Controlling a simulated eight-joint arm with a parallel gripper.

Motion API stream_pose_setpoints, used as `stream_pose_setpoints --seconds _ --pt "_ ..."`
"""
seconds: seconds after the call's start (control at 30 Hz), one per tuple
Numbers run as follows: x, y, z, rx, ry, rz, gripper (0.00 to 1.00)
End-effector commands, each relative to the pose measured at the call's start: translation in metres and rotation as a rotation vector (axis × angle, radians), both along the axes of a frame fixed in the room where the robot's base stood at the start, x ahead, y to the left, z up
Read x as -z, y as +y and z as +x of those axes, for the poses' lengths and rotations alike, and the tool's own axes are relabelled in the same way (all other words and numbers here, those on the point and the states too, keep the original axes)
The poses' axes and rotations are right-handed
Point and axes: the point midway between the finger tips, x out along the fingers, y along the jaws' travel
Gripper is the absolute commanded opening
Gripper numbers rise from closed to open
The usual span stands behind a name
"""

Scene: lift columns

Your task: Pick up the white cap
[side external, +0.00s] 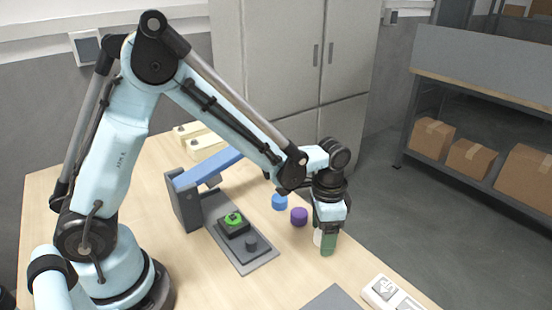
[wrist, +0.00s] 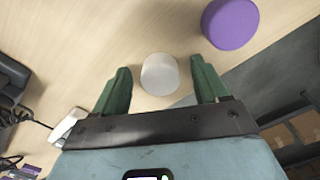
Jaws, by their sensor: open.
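The white cap (wrist: 160,74) stands on the wooden table in the wrist view, between and slightly beyond the two green fingers of my gripper (wrist: 162,88). A gap shows on each side of the cap, so the fingers are open and appear not to touch it. In the side view my gripper (side external: 325,242) points down near the table's right edge, and only a sliver of the white cap (side external: 317,238) shows beside the green finger. The rest of the cap is hidden there.
A purple cap (side external: 299,216) stands close by, also in the wrist view (wrist: 230,24), with a blue cap (side external: 280,201) behind it. A grey-and-blue press-like device (side external: 185,205) with a green-topped part (side external: 233,219) stands left. A white panel (side external: 388,292) lies at the front right.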

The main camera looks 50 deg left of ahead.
Motion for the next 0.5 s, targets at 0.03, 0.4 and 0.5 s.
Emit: stream_pose_setpoints --seconds 0.03,0.4,0.5 --pt "-0.0001 0.0 0.0 0.0 0.0 0.0 0.73" --pt "-0.0004 -0.0001 0.0001 0.0 0.0 0.0 0.29" --pt "-0.0005 -0.0001 0.0001 0.0 0.0 0.0 0.14"
